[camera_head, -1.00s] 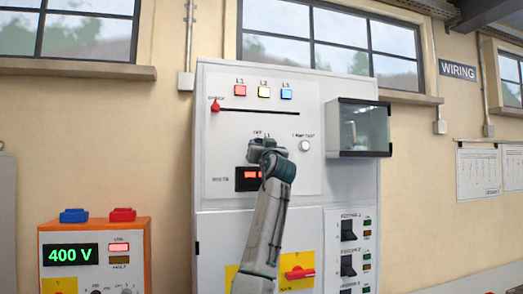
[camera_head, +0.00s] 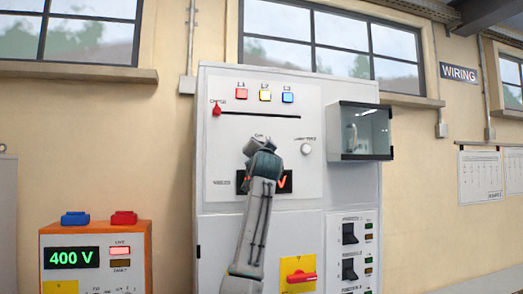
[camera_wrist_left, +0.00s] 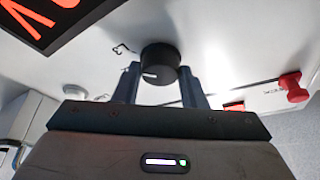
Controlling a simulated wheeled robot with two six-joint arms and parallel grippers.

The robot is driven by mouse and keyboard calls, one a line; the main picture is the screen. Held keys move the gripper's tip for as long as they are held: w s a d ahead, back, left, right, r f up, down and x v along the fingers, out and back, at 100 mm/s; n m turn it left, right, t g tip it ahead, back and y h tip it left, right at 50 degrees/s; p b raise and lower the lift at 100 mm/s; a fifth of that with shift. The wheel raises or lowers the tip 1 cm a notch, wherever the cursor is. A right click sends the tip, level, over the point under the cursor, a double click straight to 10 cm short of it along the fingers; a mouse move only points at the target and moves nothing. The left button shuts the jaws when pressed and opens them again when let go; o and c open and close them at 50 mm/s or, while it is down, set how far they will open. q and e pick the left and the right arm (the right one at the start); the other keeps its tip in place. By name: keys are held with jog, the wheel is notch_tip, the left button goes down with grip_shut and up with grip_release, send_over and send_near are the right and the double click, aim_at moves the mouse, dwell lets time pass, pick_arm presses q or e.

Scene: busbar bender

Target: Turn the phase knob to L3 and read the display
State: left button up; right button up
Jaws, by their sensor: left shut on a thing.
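The black round phase knob (camera_wrist_left: 160,62) with a white pointer mark is on the white panel in the left wrist view. My left gripper (camera_wrist_left: 158,72) is shut on it, one finger on each side. The pointer mark faces left in that view, and an "L3" label (camera_wrist_left: 121,48) is printed beside the knob. The display (camera_wrist_left: 50,20) with red characters is cut off at the top left. In the head view my left arm hides the knob and most of the display; a red "V" (camera_head: 284,181) shows beside my wrist. My right gripper is in neither view.
The cabinet (camera_head: 225,120) has red, yellow and blue lamps on top, a red slider knob (camera_head: 216,110), a glass-fronted box (camera_head: 361,131) at right and a red rotary handle (camera_head: 301,276) below. An orange unit (camera_head: 95,235) reading 400 V stands at left.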

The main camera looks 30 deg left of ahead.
pick_arm(q)
jog(key=o, duration=1)
jog(key=b+v, duration=0.6)
jog(key=v, duration=0.4)
jog(key=shift+s+d+f, duration=0.2)
jog(key=shift+s+f, duration=0.05)
jog(key=shift+s, duration=0.05)
